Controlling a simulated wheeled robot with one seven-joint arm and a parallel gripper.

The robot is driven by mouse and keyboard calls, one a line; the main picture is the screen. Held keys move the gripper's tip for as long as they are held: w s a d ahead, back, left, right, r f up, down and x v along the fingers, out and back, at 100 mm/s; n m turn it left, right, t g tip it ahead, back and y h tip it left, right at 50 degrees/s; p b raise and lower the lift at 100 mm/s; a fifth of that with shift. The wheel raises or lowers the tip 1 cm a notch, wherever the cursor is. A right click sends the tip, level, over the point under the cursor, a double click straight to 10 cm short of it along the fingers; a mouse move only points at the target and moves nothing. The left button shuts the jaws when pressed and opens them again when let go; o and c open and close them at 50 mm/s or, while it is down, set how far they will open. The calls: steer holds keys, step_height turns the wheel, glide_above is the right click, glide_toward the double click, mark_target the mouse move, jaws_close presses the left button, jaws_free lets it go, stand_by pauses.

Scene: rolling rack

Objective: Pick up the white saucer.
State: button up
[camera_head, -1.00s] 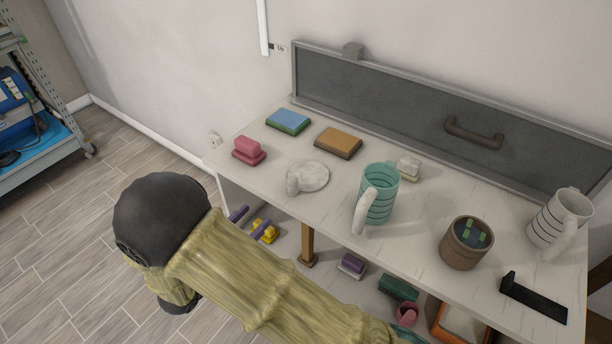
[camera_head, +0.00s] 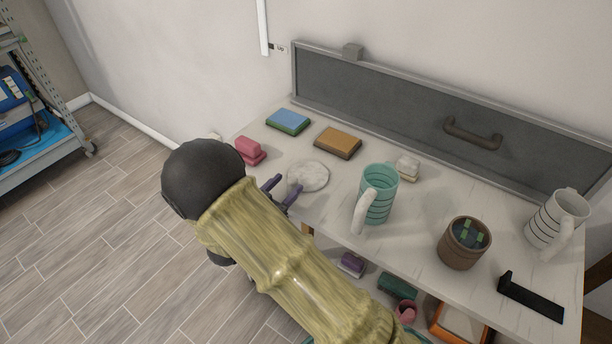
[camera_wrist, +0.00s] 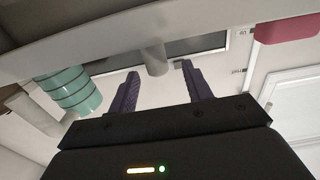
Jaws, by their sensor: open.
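The white saucer (camera_head: 310,175) is a pale, marbled disc lying flat near the front edge of the white top, left of the teal mug. My gripper (camera_head: 289,184) is at its near-left side, with purple fingers apart and pointing at it. In the wrist view my gripper (camera_wrist: 160,68) is open, and a pale round stub (camera_wrist: 155,57) shows between or just beyond the fingertips. My arm hides the area in front.
The teal striped mug (camera_head: 376,195) stands close right of the saucer. A pink block (camera_head: 249,150) is to the left; a brown-topped block (camera_head: 338,142) and blue-topped block (camera_head: 288,121) lie behind. A brown pot (camera_head: 464,243), white mug (camera_head: 556,222) and black holder (camera_head: 530,296) are farther right.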

mark_target(297, 177)
steer(key=x, duration=0.5)
steer(key=shift+d+f+p, duration=0.15)
steer(key=shift+p, duration=0.2)
stand_by(0.4)
jaws_close()
